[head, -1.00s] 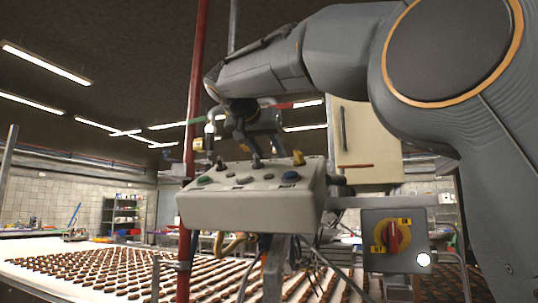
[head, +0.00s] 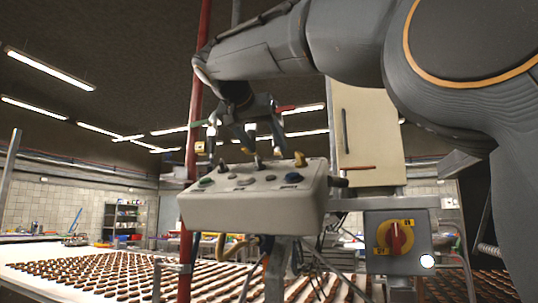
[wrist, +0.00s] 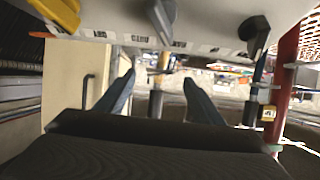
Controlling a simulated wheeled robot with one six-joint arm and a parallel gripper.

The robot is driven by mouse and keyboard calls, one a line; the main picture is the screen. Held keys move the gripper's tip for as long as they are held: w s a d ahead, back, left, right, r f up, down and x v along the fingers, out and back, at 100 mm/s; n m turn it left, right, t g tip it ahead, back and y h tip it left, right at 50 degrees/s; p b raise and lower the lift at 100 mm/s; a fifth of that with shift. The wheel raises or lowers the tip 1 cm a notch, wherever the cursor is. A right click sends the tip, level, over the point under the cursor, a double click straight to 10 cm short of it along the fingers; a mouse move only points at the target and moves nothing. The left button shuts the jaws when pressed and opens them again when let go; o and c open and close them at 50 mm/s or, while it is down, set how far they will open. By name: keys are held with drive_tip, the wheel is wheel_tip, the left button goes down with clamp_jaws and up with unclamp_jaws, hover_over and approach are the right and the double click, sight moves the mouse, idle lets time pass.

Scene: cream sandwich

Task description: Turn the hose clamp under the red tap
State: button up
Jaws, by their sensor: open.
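A red lever handle (head: 303,108), which looks like the red tap, shows in the head view just right of my gripper, behind the control box. I cannot make out a hose clamp under it; the area below is partly hidden by my gripper and the box. My gripper (head: 246,146) is open and empty, its fingers pointing down over the top of the box. In the wrist view my gripper (wrist: 157,88) has its fingers spread apart. A thin upright pipe with a brass-coloured part (wrist: 162,65) shows between them, beyond the fingers.
The pale control box (head: 250,207) with buttons and upright switches stands close below my gripper. A red vertical pipe (head: 187,230) is at left, a cream cabinet (head: 368,135) behind at right. A yellow-and-red rotary switch (head: 396,238) is lower right. Rows of biscuits lie on the conveyor (head: 30,255).

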drive_tip(key=shift+v, duration=1.4)
